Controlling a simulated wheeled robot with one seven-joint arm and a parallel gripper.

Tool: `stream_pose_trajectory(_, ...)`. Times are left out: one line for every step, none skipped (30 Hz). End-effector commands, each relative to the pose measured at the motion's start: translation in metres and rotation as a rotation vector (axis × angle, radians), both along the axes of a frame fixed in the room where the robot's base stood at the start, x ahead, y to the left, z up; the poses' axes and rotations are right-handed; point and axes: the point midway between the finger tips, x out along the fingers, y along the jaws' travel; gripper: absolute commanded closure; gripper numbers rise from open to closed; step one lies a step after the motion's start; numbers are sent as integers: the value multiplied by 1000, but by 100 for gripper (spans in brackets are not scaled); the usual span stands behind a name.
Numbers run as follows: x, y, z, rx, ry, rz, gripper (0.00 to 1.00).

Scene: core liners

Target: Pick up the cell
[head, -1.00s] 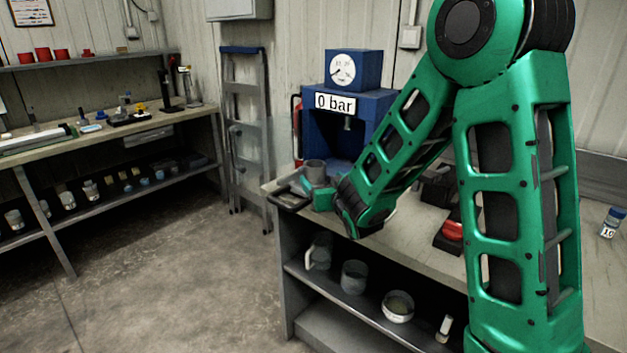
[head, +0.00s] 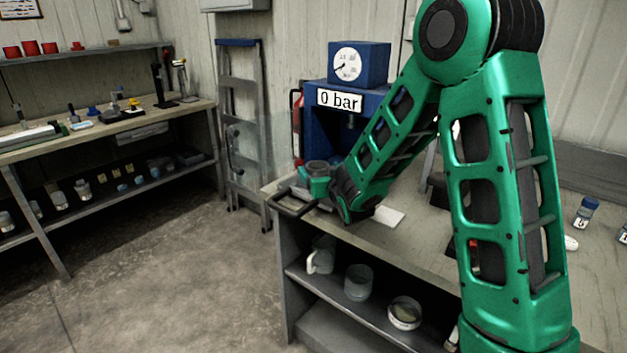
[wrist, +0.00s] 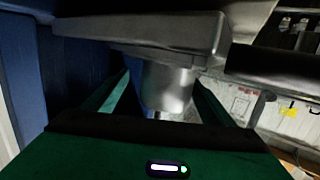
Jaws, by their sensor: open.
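The cell, a plain grey metal cylinder (head: 317,165), stands at the left end of the bench beside the blue press. In the wrist view the cell (wrist: 167,88) shows between my two green fingers. My gripper (head: 318,183) is open, with its fingertips at the cell in the head view. Gaps seem to show between cell and fingers in the wrist view, but I cannot tell whether either finger touches. The cell's lower part is hidden behind my gripper in the head view.
The blue press (head: 375,105) reading "0 bar" stands close behind. A dark tray (head: 292,203) lies at the bench's left corner. A white card (head: 389,216) lies right of my wrist. The floor at left is clear.

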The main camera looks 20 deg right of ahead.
Motion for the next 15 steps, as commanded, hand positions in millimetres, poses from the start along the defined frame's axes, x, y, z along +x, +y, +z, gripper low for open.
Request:
stream_pose_trajectory(0, 3, 0, 0, 0, 3, 23)
stream_pose_trajectory(0, 5, 0, 0, 0, 6, 23)
stream_pose_trajectory(0, 9, 0, 1, 0, 10, 23)
stream_pose_trajectory(0, 11, 0, 1, 0, 13, 23)
stream_pose_trajectory(0, 13, 0, 0, 0, 15, 28)
stream_pose_trajectory(0, 15, 0, 1, 0, 17, 37)
stream_pose_trajectory(0, 16, 0, 1, 0, 19, 44)
stream_pose_trajectory(0, 17, 0, 0, 0, 19, 52)
stream_pose_trajectory(0, 18, 0, 0, 0, 20, 61)
stream_pose_trajectory(0, 18, 0, 0, 0, 21, 68)
stream_pose_trajectory(0, 19, 0, -1, 0, 21, 76)
stream_pose_trajectory(0, 19, 0, -1, 0, 21, 85)
stream_pose_trajectory(0, 19, 0, -1, 0, 22, 92)
stream_pose_trajectory(0, 20, 0, -1, 0, 22, 99)
stream_pose_trajectory(0, 20, 0, -1, 0, 22, 100)
